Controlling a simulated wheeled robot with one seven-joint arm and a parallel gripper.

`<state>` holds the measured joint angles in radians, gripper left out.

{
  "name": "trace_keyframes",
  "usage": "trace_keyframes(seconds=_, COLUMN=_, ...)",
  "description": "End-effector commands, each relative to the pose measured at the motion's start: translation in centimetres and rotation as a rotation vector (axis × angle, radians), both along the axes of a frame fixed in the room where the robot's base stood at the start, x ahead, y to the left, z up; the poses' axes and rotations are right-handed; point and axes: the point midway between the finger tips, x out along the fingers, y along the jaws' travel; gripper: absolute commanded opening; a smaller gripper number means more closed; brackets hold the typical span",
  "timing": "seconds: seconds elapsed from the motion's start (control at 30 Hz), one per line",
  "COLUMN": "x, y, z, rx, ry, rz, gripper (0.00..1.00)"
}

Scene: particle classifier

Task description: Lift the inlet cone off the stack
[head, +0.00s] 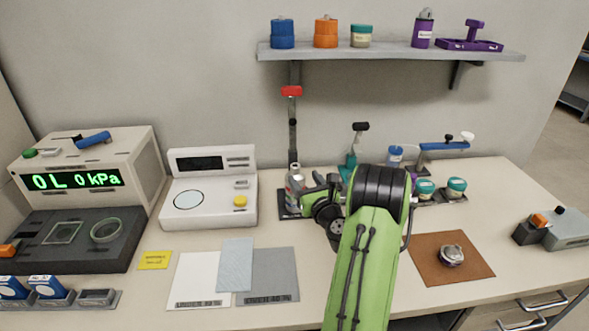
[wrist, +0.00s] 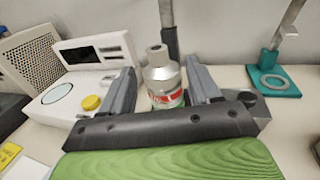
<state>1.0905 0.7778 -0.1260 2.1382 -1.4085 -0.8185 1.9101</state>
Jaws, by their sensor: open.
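The stack (wrist: 166,98) is a short upright cylinder with a red and white label. On its top sits the silver inlet cone (wrist: 161,66), narrowing to a small dark-topped neck. In the head view the stack (head: 294,192) stands at the foot of a dark post, partly hidden by my gripper. My gripper (wrist: 160,72) is open and empty. In the wrist view its two grey fingers show to the left and right of the stack, with gaps on both sides. Whether the fingertips reach around the cone or stop short of it I cannot tell.
The dark post (head: 293,130) with a red clamp rises behind the stack. A white instrument (head: 209,205) with a yellow button stands to the left. A teal stand (wrist: 273,82) is to the right. A brown mat (head: 430,270) with a small metal part lies front right.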

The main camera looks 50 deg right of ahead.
Motion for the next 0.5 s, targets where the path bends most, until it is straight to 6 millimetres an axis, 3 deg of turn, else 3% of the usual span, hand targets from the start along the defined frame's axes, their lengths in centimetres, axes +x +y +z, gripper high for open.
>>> trace_keyframes(seconds=0.4, x=6.0, y=-2.3, z=0.5, rx=-0.006, ry=-0.001, rz=0.001, gripper=0.62)
trace_keyframes(seconds=0.5, x=6.5, y=-2.7, z=0.4, rx=-0.004, ry=-0.001, rz=-0.002, gripper=0.62)
